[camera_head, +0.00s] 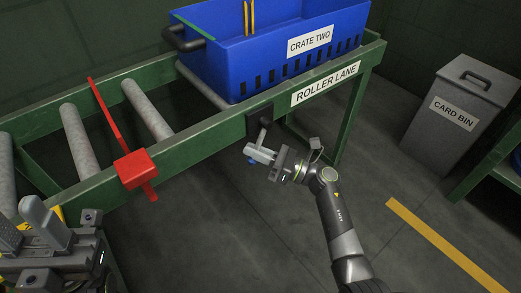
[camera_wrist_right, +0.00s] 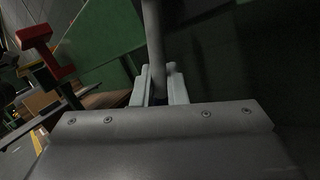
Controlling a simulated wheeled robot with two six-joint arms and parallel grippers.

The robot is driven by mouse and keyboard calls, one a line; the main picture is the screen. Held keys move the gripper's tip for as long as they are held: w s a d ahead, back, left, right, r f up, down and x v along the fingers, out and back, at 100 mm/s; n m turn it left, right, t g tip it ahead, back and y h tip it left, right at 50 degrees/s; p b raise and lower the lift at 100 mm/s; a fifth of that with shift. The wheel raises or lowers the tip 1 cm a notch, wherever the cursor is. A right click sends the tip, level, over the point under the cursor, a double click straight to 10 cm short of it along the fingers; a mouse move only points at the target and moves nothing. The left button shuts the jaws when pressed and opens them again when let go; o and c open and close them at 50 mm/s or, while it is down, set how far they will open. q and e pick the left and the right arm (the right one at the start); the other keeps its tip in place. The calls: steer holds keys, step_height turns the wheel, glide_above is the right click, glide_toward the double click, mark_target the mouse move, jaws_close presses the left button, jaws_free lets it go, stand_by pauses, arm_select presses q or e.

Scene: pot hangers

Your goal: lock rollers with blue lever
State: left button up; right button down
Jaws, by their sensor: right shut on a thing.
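The lever (camera_head: 263,133) is a grey rod hanging from a dark bracket on the green rail. A small blue end (camera_head: 251,162) shows just below my right gripper (camera_head: 260,154). This gripper is shut on the lever. In the right wrist view the rod (camera_wrist_right: 153,45) runs down between the two pale fingers (camera_wrist_right: 159,90); its lower end is hidden there. The rollers (camera_head: 148,110) are grey cylinders across the green frame, to the left of the lever.
A blue crate (camera_head: 265,60) labelled CRATE TWO stands on the lane behind the lever. A red stop handle (camera_head: 135,168) is on the rail at left and shows in the wrist view (camera_wrist_right: 42,50). A grey card bin (camera_head: 458,115) stands at right. The floor between is clear.

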steer(key=shift+s+a+r+m+t+y, duration=0.2)
steer(key=shift+s+a+m+t, duration=0.1)
steer(key=shift+m, duration=0.35)
steer(key=shift+s+a+r+m+t+y, duration=0.2)
steer(key=shift+a+m+t, duration=0.1)
steer(key=shift+m, duration=0.35)
steer(key=c, duration=1.5)
jaws_free()
steer(key=shift+c, duration=0.2)
steer(key=p+v, duration=0.1)
steer(key=v, duration=1.6)
steer(key=shift+d, duration=0.2)
steer(key=shift+s, duration=0.1)
